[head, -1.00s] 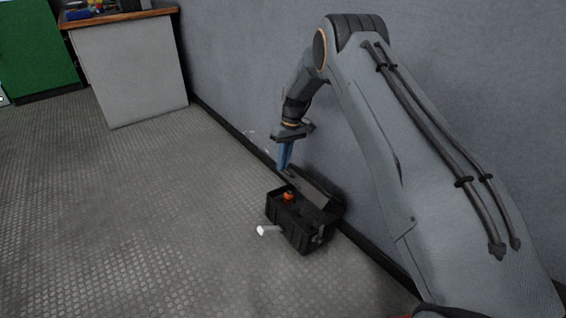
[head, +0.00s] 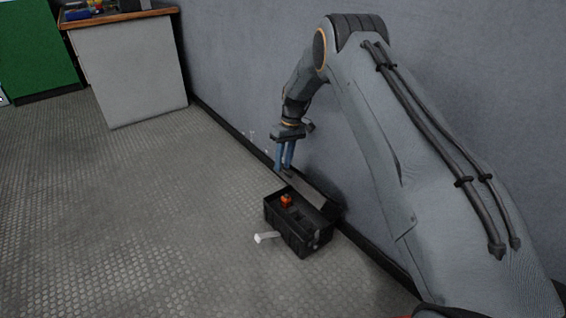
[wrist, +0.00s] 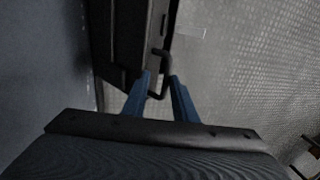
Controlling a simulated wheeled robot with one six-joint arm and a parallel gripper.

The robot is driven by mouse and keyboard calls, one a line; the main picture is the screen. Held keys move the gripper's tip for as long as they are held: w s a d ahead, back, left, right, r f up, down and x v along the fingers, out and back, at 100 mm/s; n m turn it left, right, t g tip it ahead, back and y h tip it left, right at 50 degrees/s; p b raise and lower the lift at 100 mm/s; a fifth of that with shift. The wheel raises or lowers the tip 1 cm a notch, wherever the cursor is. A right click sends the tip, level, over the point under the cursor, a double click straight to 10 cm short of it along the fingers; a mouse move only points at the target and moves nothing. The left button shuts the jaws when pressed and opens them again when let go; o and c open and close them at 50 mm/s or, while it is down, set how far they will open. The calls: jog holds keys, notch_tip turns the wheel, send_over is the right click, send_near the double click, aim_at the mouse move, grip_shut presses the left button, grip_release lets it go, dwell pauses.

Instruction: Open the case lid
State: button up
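The black case (head: 290,235) stands on the floor beside the wall. Its lid (head: 313,193) is raised on the wall side, and the inside shows from above. My gripper (head: 284,168) points down at the far end of the case, by the lid. In the wrist view the two blue fingers (wrist: 159,76) are apart, with a dark bent handle (wrist: 166,62) at the gap between their tips. I cannot tell whether either finger touches it. A dark case part (wrist: 128,45), probably the lid, fills the upper middle of that view.
An orange-red item (head: 286,200) sits inside the case. A white piece (head: 266,238) lies at the case's near left side. The wall (head: 235,60) runs close behind the case. A grey cabinet (head: 130,75) stands at the back left. The floor to the left is clear.

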jog(key=shift+d+f, duration=0.1)
jog(key=shift+f, duration=0.05)
jog(key=w+d+r, duration=0.3)
jog(key=d+r, duration=0.1)
jog(key=r, duration=0.3)
jog(key=shift+d, duration=0.3)
dwell(0.5)
jog(key=shift+r, duration=0.15)
dwell(0.4)
jog(key=s+a+p+v, duration=0.1)
jog(key=p+v, duration=0.2)
jog(key=v, duration=0.6)
jog(key=shift+a+r, duration=0.35)
jog(key=shift+r, duration=0.2)
